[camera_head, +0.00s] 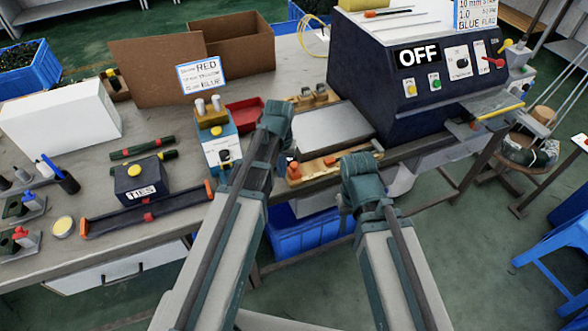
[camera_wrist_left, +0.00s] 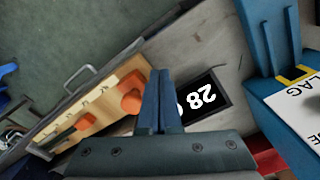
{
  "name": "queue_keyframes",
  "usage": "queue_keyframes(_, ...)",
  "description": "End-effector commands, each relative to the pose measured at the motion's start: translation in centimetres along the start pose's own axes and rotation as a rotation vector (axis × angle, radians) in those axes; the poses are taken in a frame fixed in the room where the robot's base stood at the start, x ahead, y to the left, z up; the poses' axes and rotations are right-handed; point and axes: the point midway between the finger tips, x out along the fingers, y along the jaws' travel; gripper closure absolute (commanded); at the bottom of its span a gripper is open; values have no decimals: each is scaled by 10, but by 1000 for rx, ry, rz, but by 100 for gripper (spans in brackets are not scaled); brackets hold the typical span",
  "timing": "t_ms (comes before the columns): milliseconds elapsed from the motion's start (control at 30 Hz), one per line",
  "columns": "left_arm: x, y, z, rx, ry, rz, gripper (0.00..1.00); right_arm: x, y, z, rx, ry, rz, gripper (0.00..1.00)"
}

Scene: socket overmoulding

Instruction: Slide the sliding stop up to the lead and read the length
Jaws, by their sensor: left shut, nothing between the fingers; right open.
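The orange sliding stop (camera_wrist_left: 130,100) stands on a pale wooden gauge board (camera_wrist_left: 104,93) with marks along its edge. It also shows in the head view (camera_head: 293,171). A dark green lead (camera_wrist_left: 62,138) lies on the board, with an orange piece (camera_wrist_left: 83,123) at its stop-side end; a gap separates this from the stop. My left gripper (camera_wrist_left: 160,75) is shut and empty, close beside the stop on the side away from the lead; contact is unclear. My right gripper (camera_head: 372,158) is open, its fingers largely hidden.
A blue-and-white box (camera_head: 220,145) with a sign stands left of the board. A dark machine (camera_head: 415,70) marked OFF stands behind at right. A red tray (camera_head: 245,114), a TIES box (camera_head: 145,183) and a dark fixture (camera_head: 147,211) occupy the bench. A blue bin (camera_head: 300,232) sits below.

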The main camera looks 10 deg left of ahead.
Motion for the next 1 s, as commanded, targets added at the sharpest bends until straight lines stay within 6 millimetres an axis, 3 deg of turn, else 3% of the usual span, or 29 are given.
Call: queue_keyframes(1000, 0, 22, -13, 1, 0, 0, 100, 0, 0, 0, 0, 0, 0, 50)
